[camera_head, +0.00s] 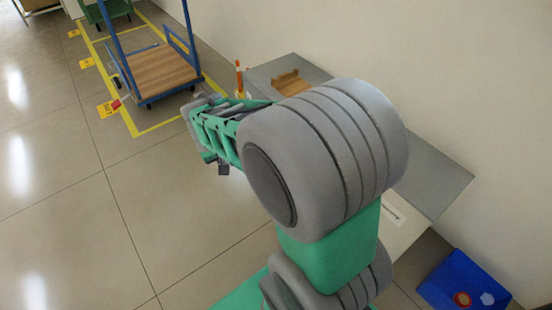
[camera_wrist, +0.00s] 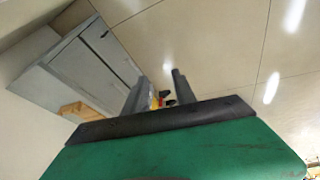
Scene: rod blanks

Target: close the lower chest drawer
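The grey chest (camera_head: 435,180) stands against the wall in the head view, largely hidden behind my arm. In the wrist view the chest (camera_wrist: 88,62) is at the upper left, with grey panels, a seam between them and a small dark handle (camera_wrist: 104,34). I cannot tell which panel is the lower drawer or how far out it stands. My gripper (camera_wrist: 156,84) shows two dark fingers held apart, with nothing between them but distant background. In the head view my gripper (camera_head: 205,125) is partly hidden by my arm, left of the chest and apart from it.
A wooden piece (camera_head: 291,83) lies on the chest top. An orange-tipped post (camera_head: 239,80) stands by its far end. A blue-framed cart (camera_head: 160,70) stands inside yellow floor lines. A blue bin (camera_head: 462,283) is at lower right. The tiled floor (camera_head: 70,215) at left is clear.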

